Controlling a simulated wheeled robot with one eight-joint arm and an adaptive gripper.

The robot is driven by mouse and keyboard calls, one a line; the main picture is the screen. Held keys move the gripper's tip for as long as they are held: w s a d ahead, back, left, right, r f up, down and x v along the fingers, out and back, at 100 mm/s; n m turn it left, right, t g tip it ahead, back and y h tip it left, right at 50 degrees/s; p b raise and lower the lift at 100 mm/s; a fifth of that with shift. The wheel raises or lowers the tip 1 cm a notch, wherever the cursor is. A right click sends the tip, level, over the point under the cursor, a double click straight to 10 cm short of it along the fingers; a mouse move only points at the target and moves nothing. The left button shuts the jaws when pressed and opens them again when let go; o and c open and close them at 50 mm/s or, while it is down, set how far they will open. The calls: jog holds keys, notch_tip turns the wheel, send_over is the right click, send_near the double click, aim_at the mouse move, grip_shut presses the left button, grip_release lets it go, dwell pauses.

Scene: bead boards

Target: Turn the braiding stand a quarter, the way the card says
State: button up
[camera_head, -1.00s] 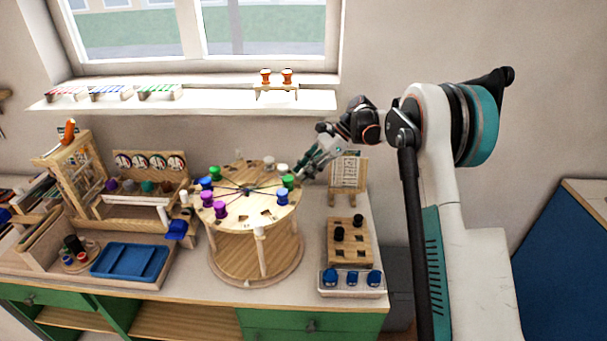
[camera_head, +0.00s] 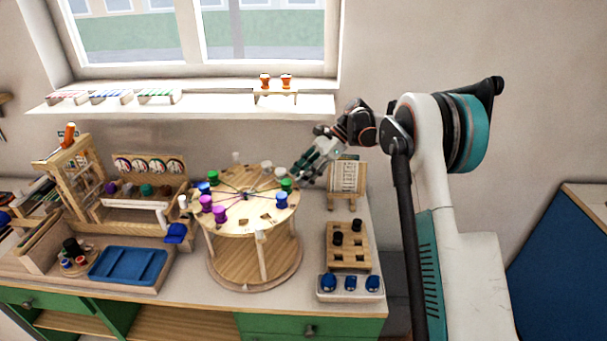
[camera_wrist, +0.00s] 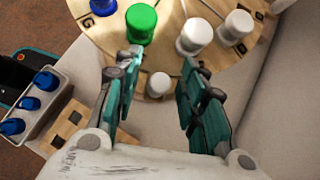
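The braiding stand (camera_head: 236,222) is a round wooden disc on posts over a round base. Purple, blue, green and white bobbins stand around its top, with dark threads meeting at the middle. Small white knobs, such as the front one (camera_head: 260,234), stick out at its rim. The card (camera_head: 346,177) rests on a small easel to the right; its marks are too small to read. My gripper (camera_head: 302,172) is at the disc's back right edge. In the wrist view my gripper (camera_wrist: 163,92) is open, with a white knob (camera_wrist: 158,84) between its fingers, apparently untouched. A green bobbin (camera_wrist: 141,22) stands just beyond.
A peg block (camera_head: 349,247) with dark pegs and a white tray (camera_head: 351,287) of blue pieces sit right of the stand. A wooden rack with a blue tray (camera_head: 130,263) is at the left. The windowsill (camera_head: 210,104) is behind.

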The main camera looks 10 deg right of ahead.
jog(key=shift+r, duration=0.1)
jog(key=v, duration=1.2)
jog(key=shift+a+f, duration=0.1)
jog(key=shift+f, duration=0.25)
jog(key=c, duration=0.8)
jog(key=a+f+t, duration=0.1)
jog(key=a+f+t+h+b, duration=0.1)
jog(key=f+t, duration=0.1)
jog(key=a+f+t+b, duration=0.1)
jog(key=a, duration=0.1)
jog(key=shift+s+f+n+t, duration=0.2)
jog(key=shift+s+n+t, duration=0.1)
jog(key=shift+s+t, duration=0.1)
grip_shut()
jog(key=s+f+t+h+b, duration=0.2)
jog(key=s+t+h+b, duration=0.3)
jog(key=s+t, duration=0.95)
jog(key=w+a+f+g+b, duration=0.2)
jog(key=w+f+g+b, duration=0.1)
jog(key=w, duration=0.6)
jog(key=shift+w, duration=0.4)
